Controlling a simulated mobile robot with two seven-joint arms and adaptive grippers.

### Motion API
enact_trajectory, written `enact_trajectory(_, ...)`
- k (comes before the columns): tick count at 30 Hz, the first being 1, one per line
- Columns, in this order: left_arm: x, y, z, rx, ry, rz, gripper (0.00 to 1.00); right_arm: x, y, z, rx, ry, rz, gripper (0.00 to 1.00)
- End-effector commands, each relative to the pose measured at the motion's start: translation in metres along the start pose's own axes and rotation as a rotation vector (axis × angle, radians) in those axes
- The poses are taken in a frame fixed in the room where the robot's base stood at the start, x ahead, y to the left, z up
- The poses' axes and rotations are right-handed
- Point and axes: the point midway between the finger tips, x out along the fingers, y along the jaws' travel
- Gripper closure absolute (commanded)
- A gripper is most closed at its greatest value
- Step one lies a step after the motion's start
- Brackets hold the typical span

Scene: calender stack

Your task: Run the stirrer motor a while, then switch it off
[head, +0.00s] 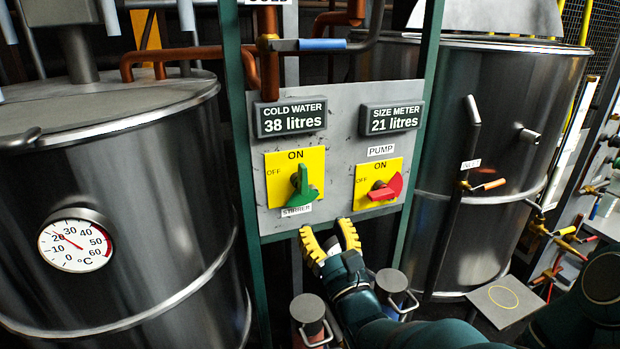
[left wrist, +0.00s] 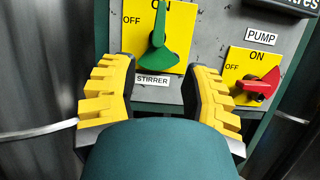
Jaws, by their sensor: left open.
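The stirrer switch is a green handle (head: 303,188) on a yellow plate (head: 272,165) marked ON and OFF, above a STIRRER label. The handle stands upright, toward ON; it also shows in the left wrist view (left wrist: 156,50). My left gripper (head: 330,236) is open and empty, just below the control panel. In the left wrist view its yellow fingers (left wrist: 161,95) spread to either side of the STIRRER label, below the handle, with no visible contact.
The red pump switch (head: 385,188) sits right of the stirrer switch, pointing toward OFF. Steel tanks stand left (head: 150,200) and right (head: 500,130); the left one's dial (head: 75,242) reads about 20 °C.

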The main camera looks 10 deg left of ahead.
Motion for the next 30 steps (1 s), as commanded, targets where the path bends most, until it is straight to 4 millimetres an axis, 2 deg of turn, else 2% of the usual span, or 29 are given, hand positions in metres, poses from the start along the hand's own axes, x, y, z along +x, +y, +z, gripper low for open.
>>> enact_trajectory(3, 0.0, 0.001, 0.011, -0.02, -0.043, 0.001, 0.53, 0.004, 0.001, 0.001, -0.001, -0.002, 0.0, 0.53)
enact_trajectory(8, 0.009, 0.002, 0.015, -0.028, -0.052, 0.006, 0.53, 0.004, 0.001, 0.002, -0.001, -0.003, 0.0, 0.53)
enact_trajectory(11, 0.023, 0.003, 0.015, -0.027, -0.051, 0.008, 0.53, 0.005, 0.002, 0.002, -0.001, -0.004, 0.0, 0.53)
enact_trajectory(24, 0.106, 0.003, 0.019, -0.026, -0.051, 0.007, 0.53, 0.01, 0.003, 0.004, -0.003, -0.008, -0.001, 0.53)
enact_trajectory(30, 0.13, 0.003, 0.02, -0.026, -0.05, 0.006, 0.53, 0.011, 0.004, 0.004, -0.003, -0.009, -0.001, 0.53)
